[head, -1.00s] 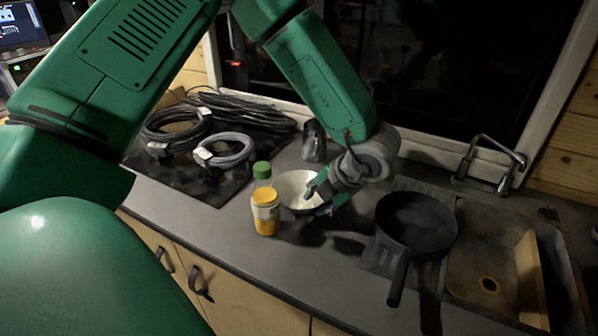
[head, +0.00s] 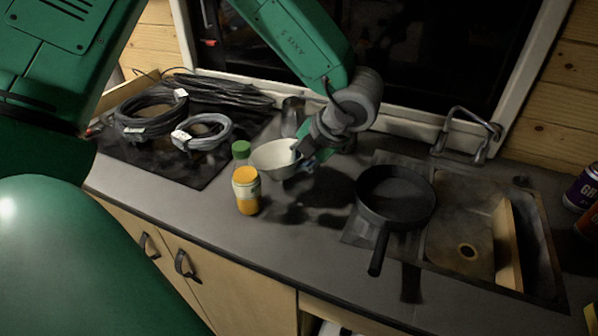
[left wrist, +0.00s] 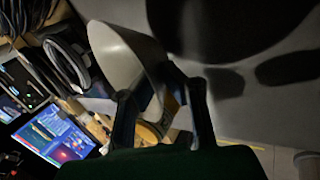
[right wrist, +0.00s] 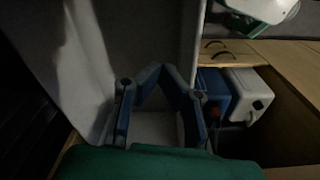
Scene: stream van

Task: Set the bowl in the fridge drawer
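A cream bowl (head: 270,160) is near the middle of the counter in the head view, with its right rim at my left gripper (head: 306,164). The left wrist view shows the bowl (left wrist: 118,58) tilted, with its wall between the converging fingers; the fingertips are partly hidden by it. A dark shadow lies on the counter below the bowl, which looks raised slightly. My right gripper (right wrist: 160,72) shows only in the right wrist view, its fingertips together and nothing held. I cannot make out the fridge drawer clearly in any view.
A yellow-lidded jar (head: 246,192) and a green-capped bottle (head: 241,152) stand close to the bowl. A black pan (head: 396,196) is to the right, beside the sink (head: 455,235). Coiled cables (head: 150,115) lie left. Blue (right wrist: 214,95) and white (right wrist: 247,92) boxes show in the right wrist view.

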